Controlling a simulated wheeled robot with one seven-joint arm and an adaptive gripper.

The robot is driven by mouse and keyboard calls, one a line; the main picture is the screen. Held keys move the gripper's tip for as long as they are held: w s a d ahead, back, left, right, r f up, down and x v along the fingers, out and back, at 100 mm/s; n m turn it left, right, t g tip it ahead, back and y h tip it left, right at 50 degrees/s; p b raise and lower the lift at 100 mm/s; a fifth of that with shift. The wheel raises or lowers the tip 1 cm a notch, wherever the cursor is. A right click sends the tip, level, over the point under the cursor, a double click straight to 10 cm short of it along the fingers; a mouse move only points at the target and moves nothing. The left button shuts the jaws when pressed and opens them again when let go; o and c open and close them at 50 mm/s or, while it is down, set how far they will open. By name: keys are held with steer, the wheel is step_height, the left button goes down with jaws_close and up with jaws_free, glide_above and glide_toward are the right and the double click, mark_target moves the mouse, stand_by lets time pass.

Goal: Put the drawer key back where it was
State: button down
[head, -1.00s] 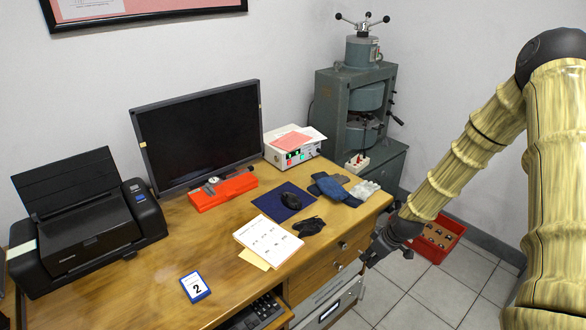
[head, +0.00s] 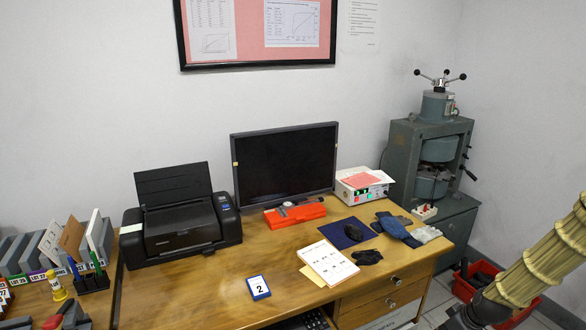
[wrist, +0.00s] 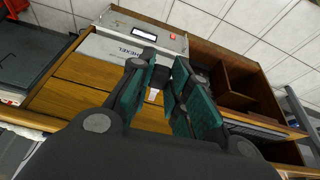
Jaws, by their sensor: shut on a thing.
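My gripper (head: 462,319) is at the bottom right of the head view, cut by the frame edge, to the right of the desk's drawer fronts (head: 362,316). In the wrist view its teal-padded fingers (wrist: 160,80) are close together. A small pale thing (wrist: 153,95) shows between them; it is too small and hidden to tell whether it is the drawer key. Wooden drawer fronts (wrist: 100,82) lie beyond the fingers in the wrist view. I cannot make out a keyhole.
The desk top (head: 205,285) holds a printer (head: 180,225), monitor (head: 285,165), papers (head: 328,262) and dark gloves (head: 368,257). A red bin (head: 484,268) stands on the floor at right, near my arm. A grey device with a display (wrist: 143,34) shows in the wrist view.

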steer(key=shift+w+a+r, duration=0.1)
steer(key=shift+a+r, duration=0.15)
steer(key=shift+a, duration=0.2)
steer(key=w+a+r+m+h, duration=0.1)
steer(key=a+r+m, duration=0.15)
steer(key=a, duration=1.55)
steer(key=s+a+m, duration=0.2)
steer(key=s+a, duration=0.3)
steer(key=a, duration=0.3)
steer(key=shift+a+f+h, duration=0.15)
steer(key=shift+a+h, duration=0.2)
steer(key=shift+h, duration=0.05)
